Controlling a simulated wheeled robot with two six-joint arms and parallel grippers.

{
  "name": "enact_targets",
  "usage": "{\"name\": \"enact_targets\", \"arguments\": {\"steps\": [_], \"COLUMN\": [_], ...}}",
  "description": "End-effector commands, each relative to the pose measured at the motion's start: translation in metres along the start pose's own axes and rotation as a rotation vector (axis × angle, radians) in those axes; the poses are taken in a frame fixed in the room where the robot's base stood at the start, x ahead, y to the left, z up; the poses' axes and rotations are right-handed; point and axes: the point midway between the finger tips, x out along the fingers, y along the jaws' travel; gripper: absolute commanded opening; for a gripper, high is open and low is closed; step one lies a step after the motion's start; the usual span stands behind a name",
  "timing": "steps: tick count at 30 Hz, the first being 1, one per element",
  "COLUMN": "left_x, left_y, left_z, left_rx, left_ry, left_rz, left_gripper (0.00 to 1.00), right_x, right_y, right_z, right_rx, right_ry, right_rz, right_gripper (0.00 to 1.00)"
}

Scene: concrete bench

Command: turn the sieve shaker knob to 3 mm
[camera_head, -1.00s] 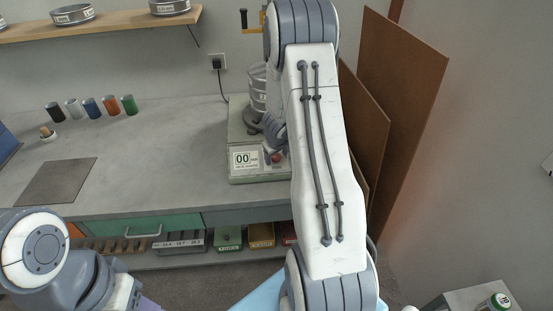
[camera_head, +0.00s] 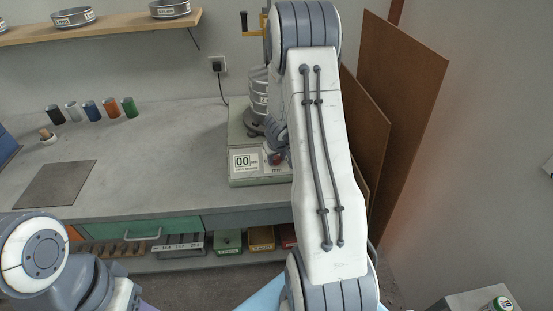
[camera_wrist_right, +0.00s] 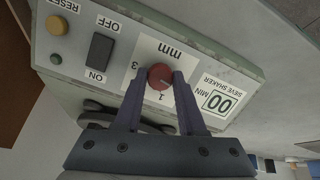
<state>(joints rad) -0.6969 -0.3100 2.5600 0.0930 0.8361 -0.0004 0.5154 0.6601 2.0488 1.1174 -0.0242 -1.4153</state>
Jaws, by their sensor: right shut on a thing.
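The sieve shaker (camera_head: 238,176) stands on the bench, with a "00 MIN" display on its front. Its red knob (camera_head: 277,159) shows in the head view just beside my right arm. In the right wrist view the panel is upside down. There the knob (camera_wrist_right: 160,76) sits on a white plate marked "mm", with a 3 and a 1 visible around it. My right gripper (camera_wrist_right: 158,86) is shut on the knob, one finger on each side. I cannot read the knob's pointer clearly. My left arm is at the bottom left, its gripper out of view.
An ON/OFF switch (camera_wrist_right: 98,52) and an orange reset button (camera_wrist_right: 57,25) sit on the same panel. Sieves (camera_head: 259,92) stand on the shaker. Brown boards (camera_head: 400,100) lean against the wall to the right. The bench left of the shaker is largely clear.

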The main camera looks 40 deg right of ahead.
Motion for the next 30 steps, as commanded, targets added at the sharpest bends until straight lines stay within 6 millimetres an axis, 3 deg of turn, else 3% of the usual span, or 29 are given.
{"name": "enact_targets", "arguments": {"steps": [14,30], "left_x": [0.020,0.059], "left_y": [-0.002,-0.004], "left_z": [0.001,0.003], "left_rx": [0.000,0.000], "left_ry": [0.000,0.000], "left_rz": [0.000,0.000], "left_gripper": [0.50,0.50], "right_x": [0.002,0.003], "right_y": [0.000,0.001], "right_z": [0.002,0.003], "right_rx": [0.337,0.848], "right_ry": [0.010,0.026], "right_rz": [-0.039,-0.096], "right_gripper": [0.00,0.00]}}
